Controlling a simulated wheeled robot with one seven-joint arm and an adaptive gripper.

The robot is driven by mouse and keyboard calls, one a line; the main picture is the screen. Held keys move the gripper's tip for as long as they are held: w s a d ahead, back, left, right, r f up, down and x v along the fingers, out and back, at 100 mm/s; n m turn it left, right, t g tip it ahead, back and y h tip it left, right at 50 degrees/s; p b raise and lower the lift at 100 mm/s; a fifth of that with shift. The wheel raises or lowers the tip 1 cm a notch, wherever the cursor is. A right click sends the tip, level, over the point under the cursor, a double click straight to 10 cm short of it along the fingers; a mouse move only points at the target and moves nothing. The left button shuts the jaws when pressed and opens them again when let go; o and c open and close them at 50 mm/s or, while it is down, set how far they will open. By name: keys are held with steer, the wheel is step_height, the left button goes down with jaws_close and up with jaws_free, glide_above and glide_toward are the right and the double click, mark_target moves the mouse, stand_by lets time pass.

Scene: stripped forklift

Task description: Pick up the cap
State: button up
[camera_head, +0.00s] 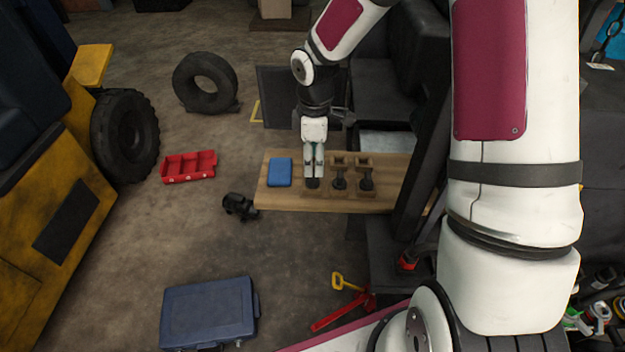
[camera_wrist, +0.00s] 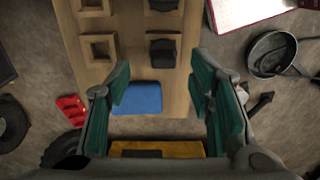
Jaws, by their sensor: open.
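Dark, cap-like pieces sit on a wooden board (camera_head: 262,197) in the head view; I cannot tell which one is the cap. In the wrist view a black piece (camera_wrist: 163,52) sits in a square wooden holder, ahead of the spread fingers of my gripper (camera_wrist: 162,92). My gripper is open, pointing down, with nothing visibly held. The exact gap to the piece below is hidden.
A blue flat object (camera_head: 279,172) lies on the board left of my gripper; it also shows between the fingers in the wrist view (camera_wrist: 137,98). Empty square wooden holders (camera_wrist: 99,48) stand beside the black pieces. A red tray (camera_head: 189,166) and blue case (camera_head: 209,312) are on the floor.

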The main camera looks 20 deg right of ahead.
mark_target(312, 181)
steer(key=f, duration=0.2)
steer(key=f+p, duration=0.1)
steer(key=f, duration=0.1)
steer(key=shift+s+a+f, duration=0.1)
steer(key=shift+s+a, duration=0.1)
steer(key=shift+a, duration=0.15)
steer(key=shift+w+f, duration=0.1)
steer(key=shift+f, duration=0.4)
steer(key=c, duration=1.1)
